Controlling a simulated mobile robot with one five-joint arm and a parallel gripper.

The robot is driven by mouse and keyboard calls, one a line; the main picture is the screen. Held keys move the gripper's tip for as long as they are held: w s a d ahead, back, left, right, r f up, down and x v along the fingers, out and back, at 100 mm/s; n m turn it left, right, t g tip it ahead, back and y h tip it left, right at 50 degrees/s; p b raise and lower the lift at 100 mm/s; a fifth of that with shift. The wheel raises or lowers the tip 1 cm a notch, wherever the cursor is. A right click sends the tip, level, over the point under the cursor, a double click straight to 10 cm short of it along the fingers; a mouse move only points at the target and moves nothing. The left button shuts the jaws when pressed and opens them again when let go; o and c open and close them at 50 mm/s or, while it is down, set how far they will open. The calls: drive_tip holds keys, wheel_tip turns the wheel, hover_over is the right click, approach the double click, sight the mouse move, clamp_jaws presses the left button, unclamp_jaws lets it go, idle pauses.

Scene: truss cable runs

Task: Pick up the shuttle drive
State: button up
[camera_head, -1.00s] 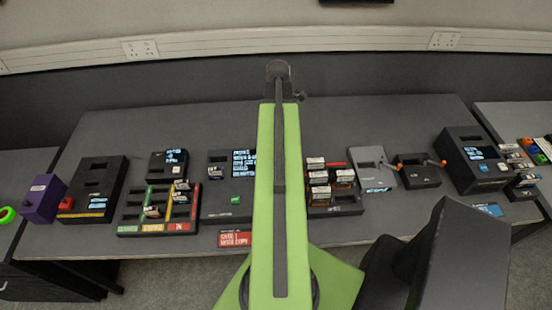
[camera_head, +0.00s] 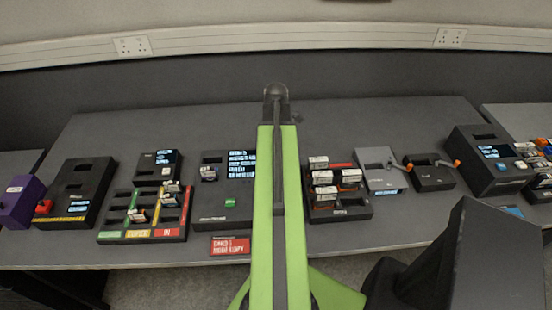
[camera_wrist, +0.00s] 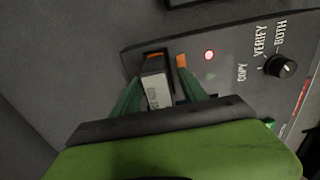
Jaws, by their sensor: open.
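In the wrist view a drive (camera_wrist: 156,86) with a pale label and an orange end stands in a slot of a dark copier panel (camera_wrist: 225,75). I cannot read its label, so I cannot tell if it is the shuttle drive. My gripper (camera_wrist: 158,84) is open, with one green finger on each side of the drive; whether they touch it is unclear. In the head view the dark copier (camera_head: 213,208) is partly behind my arm, with a small drive (camera_head: 208,174) in its upper left part. My fingers are hidden there.
A sorting tray (camera_head: 115,237) with drives stands to the left. A rack (camera_head: 350,214) of several drives stands to the right. A knob (camera_wrist: 282,66) and a lit red button (camera_wrist: 209,55) are on the copier panel. A red card (camera_head: 230,246) lies at the table's front.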

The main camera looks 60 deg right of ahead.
drive_tip(key=shift+r, duration=0.1)
drive_tip(key=shift+c, duration=0.3)
clamp_jaws()
